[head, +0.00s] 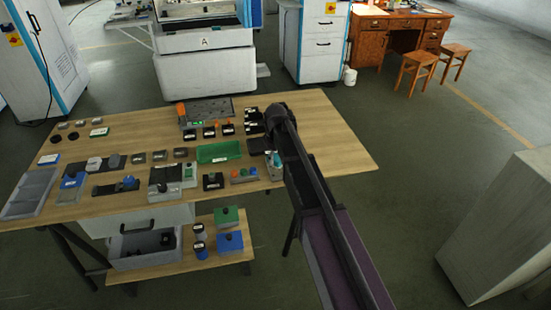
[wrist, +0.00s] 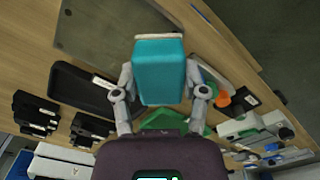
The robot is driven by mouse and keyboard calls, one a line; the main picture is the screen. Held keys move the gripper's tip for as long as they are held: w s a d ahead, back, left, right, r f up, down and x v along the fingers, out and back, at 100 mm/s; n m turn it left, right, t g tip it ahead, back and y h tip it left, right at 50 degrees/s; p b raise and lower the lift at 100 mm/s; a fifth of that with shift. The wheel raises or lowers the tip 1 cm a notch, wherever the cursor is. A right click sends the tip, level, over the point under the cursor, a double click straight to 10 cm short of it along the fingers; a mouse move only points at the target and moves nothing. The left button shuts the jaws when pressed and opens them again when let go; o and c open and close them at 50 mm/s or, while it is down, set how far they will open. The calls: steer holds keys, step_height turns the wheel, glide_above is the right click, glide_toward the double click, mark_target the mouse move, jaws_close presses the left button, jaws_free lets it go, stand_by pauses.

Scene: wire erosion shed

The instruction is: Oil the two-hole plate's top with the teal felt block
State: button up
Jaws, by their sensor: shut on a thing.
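My gripper (wrist: 160,92) is shut on the teal felt block (wrist: 159,75), with one finger on each side of it. A pale felt strip (wrist: 160,37) shows along the block's far end. A flat grey-olive plate (wrist: 105,38) lies beyond the block at the upper left of the wrist view and looks like the two-hole plate; I cannot make out both holes. The strip overlaps the plate's right part in the picture; I cannot tell whether they touch. In the head view a bit of the teal block (head: 277,160) shows by my arm, which seems to hide the plate.
A dark labelled tray (wrist: 85,90) lies beside the plate. A green tray (head: 219,151) and several small labelled items crowd the wooden table (head: 335,135) left of my arm. The table's right end is clear. A lower shelf (head: 180,259) holds blue and green blocks.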

steer(key=shift+r+p, duration=0.55)
steer(key=shift+r, duration=0.25)
steer(key=shift+r+p, duration=1.5)
steer(key=shift+r, duration=0.05)
